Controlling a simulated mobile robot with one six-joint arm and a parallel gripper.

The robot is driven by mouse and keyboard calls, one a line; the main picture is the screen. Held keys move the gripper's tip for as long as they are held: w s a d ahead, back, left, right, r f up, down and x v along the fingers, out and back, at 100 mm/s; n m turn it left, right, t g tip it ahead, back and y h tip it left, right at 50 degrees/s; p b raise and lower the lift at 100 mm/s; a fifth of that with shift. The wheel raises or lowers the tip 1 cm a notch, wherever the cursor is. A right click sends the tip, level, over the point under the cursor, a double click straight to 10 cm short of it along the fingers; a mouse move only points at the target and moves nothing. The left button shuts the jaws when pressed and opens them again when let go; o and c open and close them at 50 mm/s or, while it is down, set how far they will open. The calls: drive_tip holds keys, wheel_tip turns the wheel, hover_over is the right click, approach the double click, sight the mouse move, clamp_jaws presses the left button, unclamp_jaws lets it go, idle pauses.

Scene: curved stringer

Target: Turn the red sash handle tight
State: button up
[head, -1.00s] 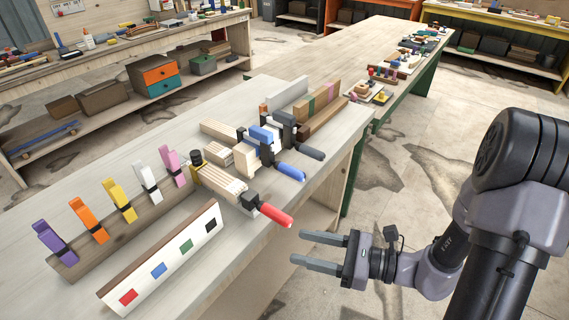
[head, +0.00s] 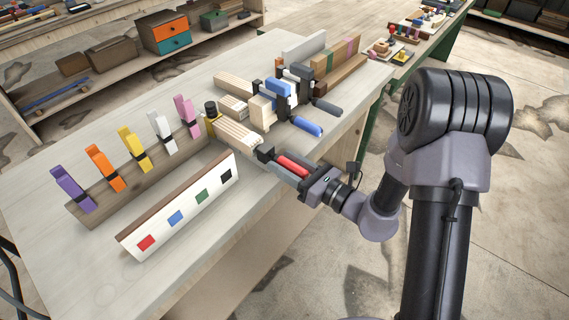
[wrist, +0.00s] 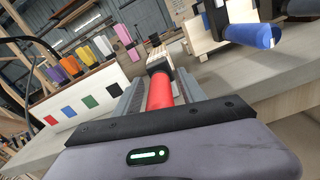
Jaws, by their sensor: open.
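The red sash handle (head: 292,166) sticks out past the front edge of the bench from a dark clamp head (head: 265,154), beside pale wood strips (head: 237,133). My gripper (head: 289,170) is at the handle, its open fingers lying along either side of it. In the wrist view, the red handle (wrist: 160,92) runs between the two grey fingers of my gripper (wrist: 156,98). Its near end is hidden by the gripper body. I cannot tell whether a finger touches it.
A blue handle (head: 307,126) and a black handle (head: 327,106) stick out close by to the right.

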drive_tip(key=shift+w+a, duration=0.2)
drive_tip(key=shift+a, duration=0.05)
drive_tip(key=shift+c, duration=0.2)
clamp_jaws()
drive_tip(key=shift+r, duration=0.1)
